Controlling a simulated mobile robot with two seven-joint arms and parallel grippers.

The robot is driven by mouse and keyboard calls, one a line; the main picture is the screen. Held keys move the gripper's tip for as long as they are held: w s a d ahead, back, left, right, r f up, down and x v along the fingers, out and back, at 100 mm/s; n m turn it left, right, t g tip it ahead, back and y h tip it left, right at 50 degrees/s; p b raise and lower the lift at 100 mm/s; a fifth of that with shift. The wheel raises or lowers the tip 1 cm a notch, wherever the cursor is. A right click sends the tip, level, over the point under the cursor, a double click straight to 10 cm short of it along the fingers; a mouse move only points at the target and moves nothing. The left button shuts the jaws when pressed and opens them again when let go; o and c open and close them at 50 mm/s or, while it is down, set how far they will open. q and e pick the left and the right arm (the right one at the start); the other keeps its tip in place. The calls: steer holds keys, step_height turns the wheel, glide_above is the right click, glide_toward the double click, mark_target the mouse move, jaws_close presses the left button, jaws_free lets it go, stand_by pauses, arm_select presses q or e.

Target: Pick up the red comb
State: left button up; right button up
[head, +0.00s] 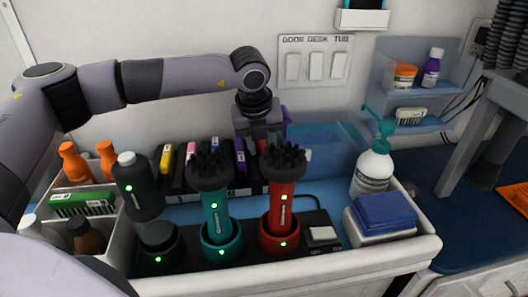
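A small red piece, which looks like the red comb (262,147), shows just below my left gripper (260,136), among the coloured items of a black rack (205,181). Most of it is hidden behind the black bristles of a red-handled brush. My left gripper points down over the back of the rack, at the red piece. Its fingertips are partly hidden, so I cannot tell whether they are closed on it. My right gripper is not in view.
In front of the rack, the red brush (284,200), a teal brush (216,212) and a black device (140,188) stand tall. A pump bottle (373,170) and blue cloths (384,212) are to the right. Orange bottles (75,164) are at the left.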

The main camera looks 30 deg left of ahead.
mark_target(263, 146)
arm_select(q)
jaws_close()
steer(key=shift+d+r, duration=0.1)
steer(key=shift+w+r, duration=0.1)
steer(key=shift+r, duration=0.35)
step_height(263, 146, up, 6)
steer(key=shift+r, duration=0.1)
steer(key=s+a+b, duration=0.2)
steer(key=s+a, duration=1)
steer(key=s, duration=0.1)
steer(key=shift+s, duration=0.35)
